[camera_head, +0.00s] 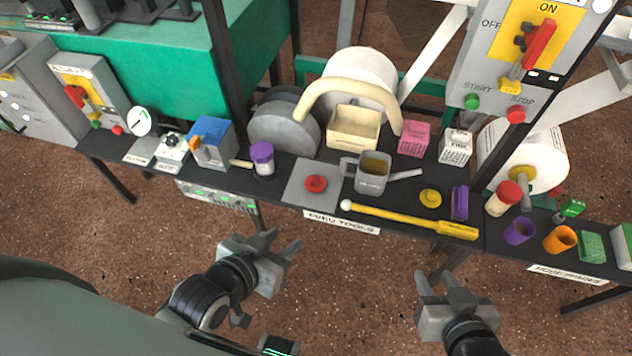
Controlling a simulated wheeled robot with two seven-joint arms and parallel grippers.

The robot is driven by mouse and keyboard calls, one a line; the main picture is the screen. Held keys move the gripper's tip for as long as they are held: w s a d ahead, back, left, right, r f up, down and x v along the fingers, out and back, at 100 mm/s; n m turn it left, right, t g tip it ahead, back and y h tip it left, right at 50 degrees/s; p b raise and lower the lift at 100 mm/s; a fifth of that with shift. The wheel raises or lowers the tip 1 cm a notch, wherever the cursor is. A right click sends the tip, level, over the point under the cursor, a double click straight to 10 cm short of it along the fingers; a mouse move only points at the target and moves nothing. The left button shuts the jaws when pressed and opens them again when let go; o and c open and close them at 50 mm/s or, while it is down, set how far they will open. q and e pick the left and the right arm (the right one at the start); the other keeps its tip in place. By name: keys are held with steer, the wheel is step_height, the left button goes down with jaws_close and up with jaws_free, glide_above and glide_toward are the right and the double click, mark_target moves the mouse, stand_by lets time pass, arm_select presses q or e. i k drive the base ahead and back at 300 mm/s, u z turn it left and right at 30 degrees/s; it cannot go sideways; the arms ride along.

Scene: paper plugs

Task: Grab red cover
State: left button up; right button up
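A small round red cover (316,184) lies flat on a grey square plate (300,198) on the dark bench, left of a grey watering can (372,176). My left gripper (283,242) is open and empty, below and a little left of the red cover, in front of the bench edge. My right gripper (437,279) is open and empty, in front of the bench, right of and below the cover.
A yellow rod (400,217) with a white ball end lies along the front edge, right of the plate. A purple-capped jar (262,158) stands left of the plate. A cream basket (353,128) with a high handle stands behind. Free floor lies before the bench.

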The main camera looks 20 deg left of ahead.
mark_target(315, 183)
steer(key=u, duration=0.45)
steer(key=k, duration=0.55)
steer(key=u, duration=1.35)
steer(key=i, duration=1.3)
steer(key=z, duration=0.95)
steer(key=i, duration=0.35)
steer(key=z, duration=0.4)
